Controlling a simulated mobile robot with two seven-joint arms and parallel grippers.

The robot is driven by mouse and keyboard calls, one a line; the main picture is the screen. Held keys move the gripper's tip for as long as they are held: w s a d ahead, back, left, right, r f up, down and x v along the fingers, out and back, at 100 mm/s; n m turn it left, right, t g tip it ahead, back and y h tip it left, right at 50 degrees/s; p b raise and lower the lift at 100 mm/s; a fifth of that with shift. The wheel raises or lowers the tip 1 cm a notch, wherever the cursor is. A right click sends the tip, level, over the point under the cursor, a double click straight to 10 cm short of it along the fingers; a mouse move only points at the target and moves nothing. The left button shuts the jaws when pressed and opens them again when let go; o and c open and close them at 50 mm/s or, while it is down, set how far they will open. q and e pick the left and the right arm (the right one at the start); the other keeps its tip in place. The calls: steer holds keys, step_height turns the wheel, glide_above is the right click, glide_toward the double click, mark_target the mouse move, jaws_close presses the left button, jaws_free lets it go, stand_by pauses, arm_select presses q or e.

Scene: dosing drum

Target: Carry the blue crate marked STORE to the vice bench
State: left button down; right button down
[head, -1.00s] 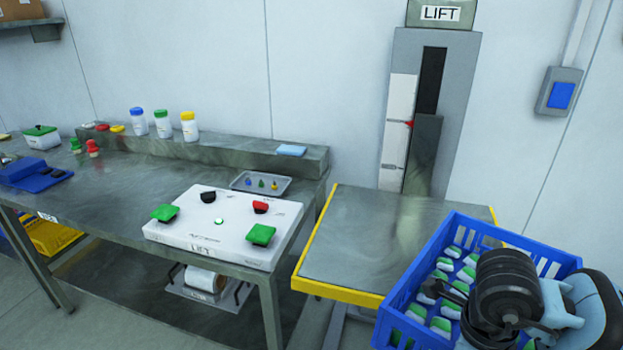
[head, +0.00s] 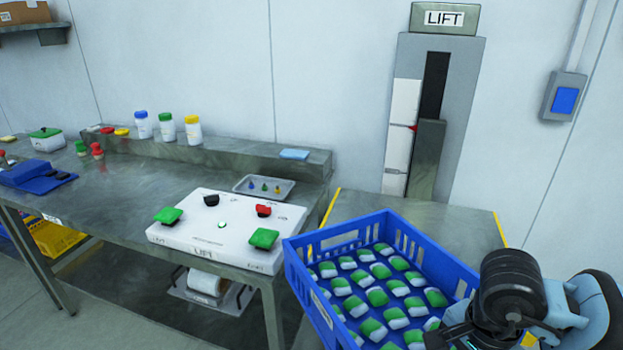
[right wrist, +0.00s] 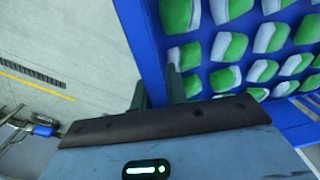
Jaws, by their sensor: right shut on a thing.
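A blue crate (head: 300,272) holds several green-and-white pieces in rows. It is in front of and partly over the lift table (head: 345,205) in the head view; I cannot tell whether it touches the table. My right gripper (right wrist: 157,90) is shut on the crate's wall, with one finger on each side, in the right wrist view. In the head view my right arm hides the crate's near right corner. My left gripper is not in view. No vice shows.
A steel bench (head: 120,215) on the left bears a white LIFT button panel (head: 205,235), a small tray (head: 245,183), bottles and a blue item (head: 35,175). The crate's left side is close to the panel's right end. A LIFT column (head: 400,150) stands behind the lift table.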

steer(key=n, duration=0.6)
steer(key=shift+w+r+n, duration=0.4)
steer(key=n, duration=0.5)
steer(key=shift+w, duration=0.1)
steer(key=shift+a, duration=0.1)
